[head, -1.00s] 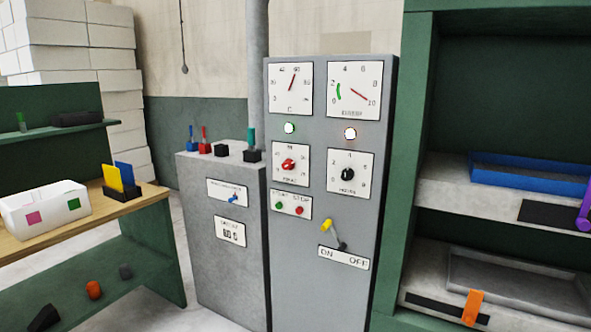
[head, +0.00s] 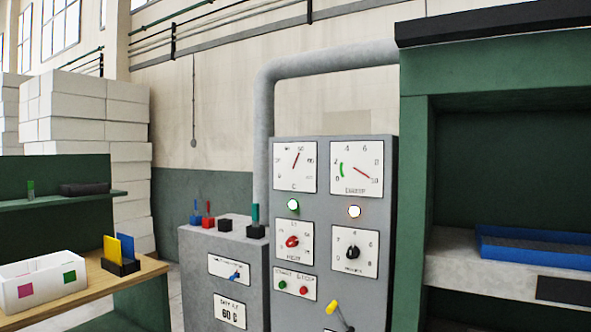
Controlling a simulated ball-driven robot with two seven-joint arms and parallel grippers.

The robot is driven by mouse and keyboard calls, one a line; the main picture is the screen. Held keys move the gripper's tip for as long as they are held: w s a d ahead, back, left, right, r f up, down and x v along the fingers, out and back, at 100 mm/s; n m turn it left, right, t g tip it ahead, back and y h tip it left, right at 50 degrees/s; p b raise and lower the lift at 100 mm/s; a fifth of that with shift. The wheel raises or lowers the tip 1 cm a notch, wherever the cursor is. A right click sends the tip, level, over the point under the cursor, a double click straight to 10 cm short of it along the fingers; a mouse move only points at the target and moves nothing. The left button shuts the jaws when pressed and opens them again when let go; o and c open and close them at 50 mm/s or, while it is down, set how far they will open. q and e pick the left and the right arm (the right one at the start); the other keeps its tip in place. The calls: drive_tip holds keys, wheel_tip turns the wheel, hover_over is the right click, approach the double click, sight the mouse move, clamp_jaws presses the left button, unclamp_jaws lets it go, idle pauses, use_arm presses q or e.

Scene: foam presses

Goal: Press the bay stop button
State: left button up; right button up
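The grey control cabinet (head: 385,215) stands in the middle of the head view. A small label plate (head: 293,286) low on its left side carries a green button and a red button. The red button (head: 304,290) is on the right, under lettering that earlier reads STOP. The green button (head: 282,285) is on the left, under the start lettering. A green lamp (head: 293,205) and a whitish-orange lamp (head: 354,211) are lit above the dials. Neither of my grippers shows in this view.
A yellow-handled lever (head: 332,307) sits below and right of the buttons. A lower grey box (head: 215,270) adjoins the cabinet at left. A wooden bench (head: 140,273) holds a white box (head: 45,281). A green press frame (head: 415,200) with a blue tray (head: 535,247) stands at right.

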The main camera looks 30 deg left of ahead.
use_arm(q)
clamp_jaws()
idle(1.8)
